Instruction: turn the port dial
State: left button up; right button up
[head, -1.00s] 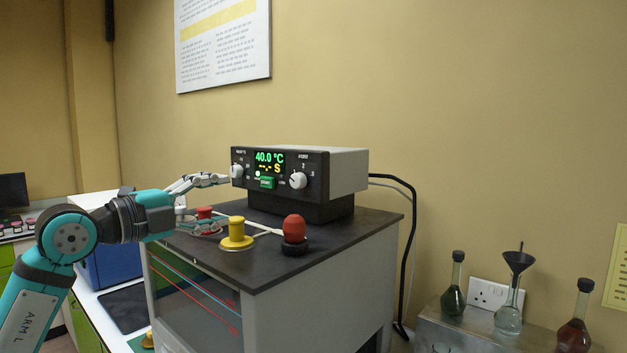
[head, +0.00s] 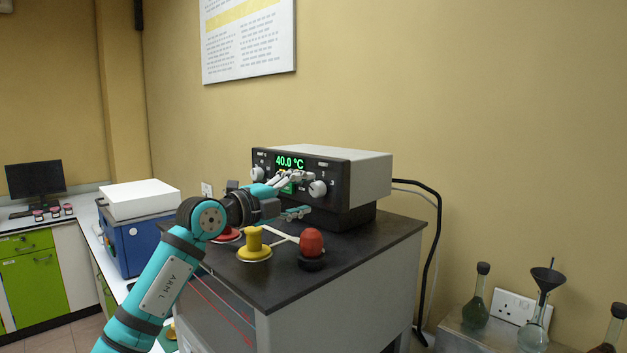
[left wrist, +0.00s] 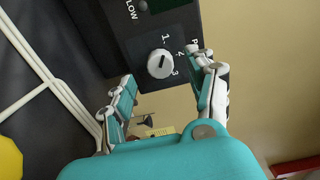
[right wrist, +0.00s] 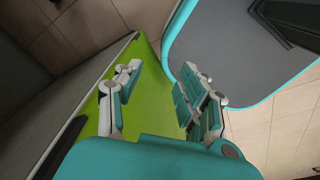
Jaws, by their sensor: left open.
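The port dial (head: 318,188) is a pale round knob at the right of the black instrument front. In the left wrist view the dial (left wrist: 158,66) sits between the fingers, with 1, 2 and 3 printed around it and a dark pointer line on its face. My left gripper (head: 302,195) is open in front of the instrument, just left of the dial in the head view. Its fingers stand on both sides of the dial with visible gaps; contact is not seen. My right gripper (right wrist: 162,72) is open and empty, seen only in the right wrist view.
The instrument (head: 370,175) stands on a dark-topped cabinet (head: 345,258). A second dial (head: 258,173) is at the left of the front. Flasks stand at lower right.

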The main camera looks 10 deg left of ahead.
aim_at(314, 191)
pick_arm(q)
jog(key=x, duration=0.2)
jog(key=shift+w+d+r+p, duration=0.15)
jog(key=shift+w+d+p, duration=0.05)
jog(key=shift+p, duration=0.2)
jog(key=shift+w+d, duration=0.35)
jog(key=shift+w, duration=0.25)
jog(key=shift+c, duration=0.5)
jog(key=c, duration=1)
jog(key=shift+f, duration=0.2)
jog(key=shift+c, duration=0.2)
pick_arm(e)
jog(key=shift+s+a+r, duration=0.1)
jog(key=shift+a+r, duration=0.1)
jog(key=shift+r, duration=0.6)
